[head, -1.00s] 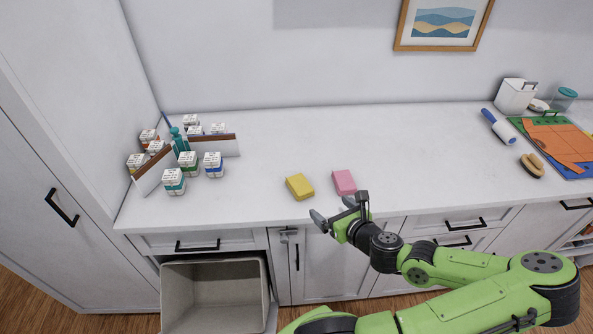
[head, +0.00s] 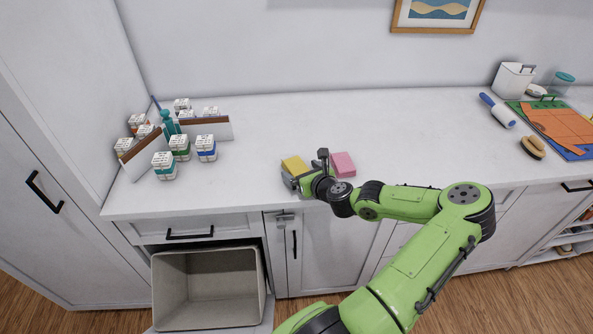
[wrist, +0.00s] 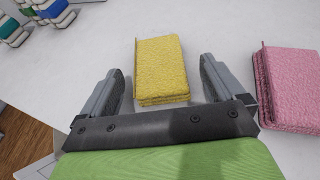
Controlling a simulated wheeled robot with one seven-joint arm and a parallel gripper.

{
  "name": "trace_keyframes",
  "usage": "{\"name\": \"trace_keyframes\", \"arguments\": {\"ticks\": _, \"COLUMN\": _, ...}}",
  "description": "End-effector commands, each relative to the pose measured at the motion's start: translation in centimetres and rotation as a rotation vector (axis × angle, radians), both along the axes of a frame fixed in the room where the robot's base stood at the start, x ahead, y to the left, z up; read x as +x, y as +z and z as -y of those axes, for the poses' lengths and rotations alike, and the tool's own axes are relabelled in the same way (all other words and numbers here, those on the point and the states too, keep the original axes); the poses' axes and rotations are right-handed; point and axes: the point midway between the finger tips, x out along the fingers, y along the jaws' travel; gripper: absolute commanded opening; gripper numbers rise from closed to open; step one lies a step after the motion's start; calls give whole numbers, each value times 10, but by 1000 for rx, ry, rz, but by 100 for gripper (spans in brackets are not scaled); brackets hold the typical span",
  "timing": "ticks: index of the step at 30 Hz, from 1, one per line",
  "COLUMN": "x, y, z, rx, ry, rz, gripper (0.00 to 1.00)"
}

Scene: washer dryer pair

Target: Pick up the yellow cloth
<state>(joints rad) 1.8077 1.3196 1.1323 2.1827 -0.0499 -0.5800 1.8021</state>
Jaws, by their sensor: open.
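The yellow cloth (head: 294,164) is a small folded block lying on the white counter near its front edge. In the wrist view the yellow cloth (wrist: 162,70) lies just ahead of and between the two fingers. My gripper (head: 302,178) is open and low at the near side of the cloth, hiding part of it in the head view. In the wrist view my gripper (wrist: 163,84) has a finger on each side of the cloth's near end, with gaps showing. I cannot tell its exact height above the counter.
A folded pink cloth (head: 343,165) lies close to the right of my gripper. Several small jars (head: 180,147) and brown dividers stand at the left. An open bin (head: 208,288) is below the counter. A lint roller (head: 497,110) and brush (head: 532,147) lie at the right.

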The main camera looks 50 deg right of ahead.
Motion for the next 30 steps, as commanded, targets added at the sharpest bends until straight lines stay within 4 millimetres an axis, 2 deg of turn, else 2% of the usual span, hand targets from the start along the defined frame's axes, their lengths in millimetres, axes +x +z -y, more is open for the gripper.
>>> {"name": "trace_keyframes", "arguments": {"ticks": 8, "x": 5, "y": -2, "z": 2, "rx": -1, "ry": 0, "rz": -1, "gripper": 94}}
{"name": "trace_keyframes", "arguments": {"ticks": 18, "x": 5, "y": -2, "z": 2, "rx": -1, "ry": 0, "rz": -1, "gripper": 42}}
{"name": "trace_keyframes", "arguments": {"ticks": 20, "x": 5, "y": -2, "z": 2, "rx": -1, "ry": 0, "rz": -1, "gripper": 35}}
{"name": "trace_keyframes", "arguments": {"ticks": 26, "x": 5, "y": 2, "z": 2, "rx": -3, "ry": 1, "rz": -1, "gripper": 35}}
{"name": "trace_keyframes", "arguments": {"ticks": 30, "x": 5, "y": 32, "z": 2, "rx": -9, "ry": 2, "rz": -3, "gripper": 35}}
